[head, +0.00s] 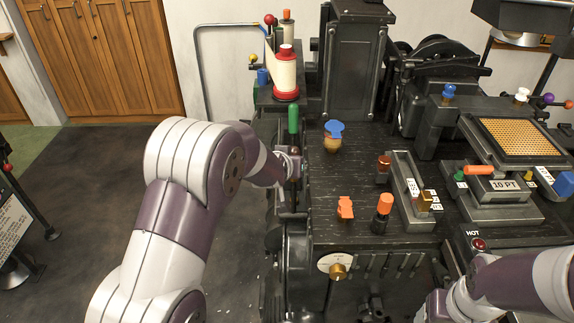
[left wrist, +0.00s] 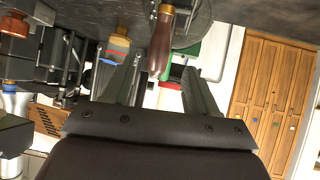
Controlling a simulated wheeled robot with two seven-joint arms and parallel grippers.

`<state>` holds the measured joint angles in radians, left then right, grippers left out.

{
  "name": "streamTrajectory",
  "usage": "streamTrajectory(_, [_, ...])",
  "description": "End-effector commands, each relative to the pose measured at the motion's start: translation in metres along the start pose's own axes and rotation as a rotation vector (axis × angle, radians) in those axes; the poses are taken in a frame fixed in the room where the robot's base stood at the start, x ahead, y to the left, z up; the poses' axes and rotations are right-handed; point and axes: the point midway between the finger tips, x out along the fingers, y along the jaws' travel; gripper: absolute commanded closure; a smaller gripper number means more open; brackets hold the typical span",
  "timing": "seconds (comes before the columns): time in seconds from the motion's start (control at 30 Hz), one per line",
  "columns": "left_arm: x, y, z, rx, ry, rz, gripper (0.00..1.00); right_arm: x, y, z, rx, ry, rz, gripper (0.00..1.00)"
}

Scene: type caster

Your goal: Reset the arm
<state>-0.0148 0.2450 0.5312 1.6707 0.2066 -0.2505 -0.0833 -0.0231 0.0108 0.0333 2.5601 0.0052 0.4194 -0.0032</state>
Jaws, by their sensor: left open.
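My left arm reaches in from the left in the head view, with its wrist at the left edge of the dark machine (head: 335,185). My left gripper (left wrist: 162,75) is open in the left wrist view, its two dark fingers spread with nothing held between them. A dark red-brown handle (left wrist: 161,42) shows beyond and between the fingers; whether it touches them I cannot tell. In the head view a green-topped lever (head: 293,118) stands just behind my left wrist.
On the machine top stand a blue-topped knob (head: 334,130), orange knobs (head: 384,203) and a grey tray (head: 410,190). A red-and-white spool (head: 286,75) is behind. A "10 PT" block (head: 505,184) is at right. Open floor (head: 80,190) lies left.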

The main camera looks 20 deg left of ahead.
Motion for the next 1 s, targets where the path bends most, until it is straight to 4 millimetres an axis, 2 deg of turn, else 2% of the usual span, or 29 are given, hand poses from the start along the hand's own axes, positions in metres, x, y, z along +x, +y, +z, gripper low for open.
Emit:
streamTrajectory(0.1, [-0.015,0.000,0.000,0.001,0.000,0.000,0.42,0.002,0.000,0.000,0.000,0.000,0.000,0.31])
streamTrajectory(0.2, [-0.020,0.000,0.000,0.002,0.000,0.000,0.42,0.002,0.000,0.000,0.000,0.000,0.000,0.31])
streamTrajectory(0.63, [-0.021,0.000,0.003,-0.004,-0.016,0.002,0.42,0.001,0.000,0.000,0.000,0.000,0.000,0.31])
streamTrajectory(0.67, [-0.021,0.001,0.009,-0.005,-0.044,0.005,0.42,0.001,0.000,0.000,0.000,0.000,0.000,0.31])
streamTrajectory(0.77, [-0.034,0.000,0.060,0.010,-0.224,0.013,0.42,0.001,0.000,0.000,0.000,0.000,0.000,0.31])
streamTrajectory(0.8, [-0.052,-0.001,0.087,0.021,-0.330,0.016,0.42,0.001,0.000,0.000,0.000,0.000,0.000,0.31])
streamTrajectory(0.87, [-0.087,-0.004,0.125,0.044,-0.488,0.018,0.42,-0.001,0.000,0.000,0.000,0.000,0.000,0.31])
streamTrajectory(0.9, [-0.113,-0.007,0.146,0.059,-0.581,0.016,0.42,-0.002,0.000,0.000,0.000,0.000,0.000,0.31])
streamTrajectory(1.0, [-0.172,-0.015,0.187,0.096,-0.760,0.009,0.42,-0.004,0.000,-0.001,0.000,0.000,0.000,0.31])
